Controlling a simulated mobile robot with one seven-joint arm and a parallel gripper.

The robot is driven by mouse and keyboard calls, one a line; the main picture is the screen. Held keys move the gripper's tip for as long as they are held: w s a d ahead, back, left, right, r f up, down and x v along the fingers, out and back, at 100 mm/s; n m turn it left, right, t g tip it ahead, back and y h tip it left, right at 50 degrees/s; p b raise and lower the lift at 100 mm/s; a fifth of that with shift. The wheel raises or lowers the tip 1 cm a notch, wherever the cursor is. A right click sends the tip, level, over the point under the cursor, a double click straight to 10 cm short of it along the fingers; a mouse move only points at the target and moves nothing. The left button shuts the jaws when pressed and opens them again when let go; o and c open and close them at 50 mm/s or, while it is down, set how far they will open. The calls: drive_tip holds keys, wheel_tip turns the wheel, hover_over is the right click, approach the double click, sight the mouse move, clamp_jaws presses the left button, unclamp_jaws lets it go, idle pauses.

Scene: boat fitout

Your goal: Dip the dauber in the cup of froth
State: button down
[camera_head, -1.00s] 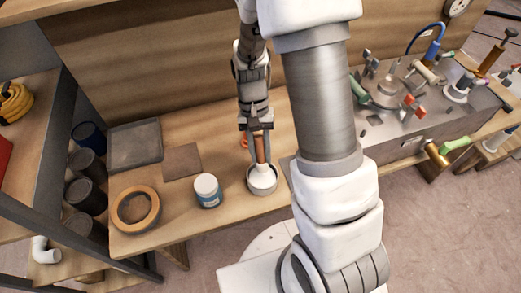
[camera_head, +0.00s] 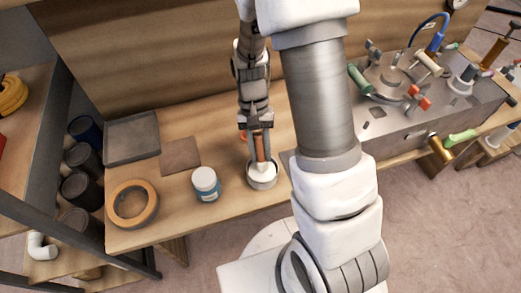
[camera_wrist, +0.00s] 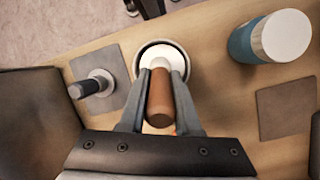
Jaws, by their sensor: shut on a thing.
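My gripper (camera_head: 261,152) is shut on the brown handle of the dauber (camera_wrist: 160,97). The handle points down over the cup of froth (camera_head: 263,183). The cup is a small round grey vessel near the table's front edge. In the wrist view its dark rim (camera_wrist: 138,57) rings a white area at the dauber's lower end. The dauber's pale head and the white froth are hard to tell apart there, so I cannot tell how deep the head is. My fingers are on either side of the handle, close to the cup's rim.
A white-lidded blue jar (camera_head: 206,184) stands left of the cup. Further left are an orange-brown ring (camera_head: 113,205), a brown square (camera_head: 180,156) and a grey tray (camera_head: 132,138). A metal workstation (camera_head: 405,118) with clamps stands right. A grey plate with a dark-handled piece (camera_wrist: 92,86) lies beside the cup.

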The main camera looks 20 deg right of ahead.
sight(260, 143)
drive_tip(key=shift+f, duration=0.6)
idle(1.2)
wheel_tip(260, 143, up, 7)
drive_tip(key=p, duration=0.5)
drive_tip(key=shift+r+p, duration=0.15)
drive_tip(key=shift+p, duration=0.15)
idle(0.7)
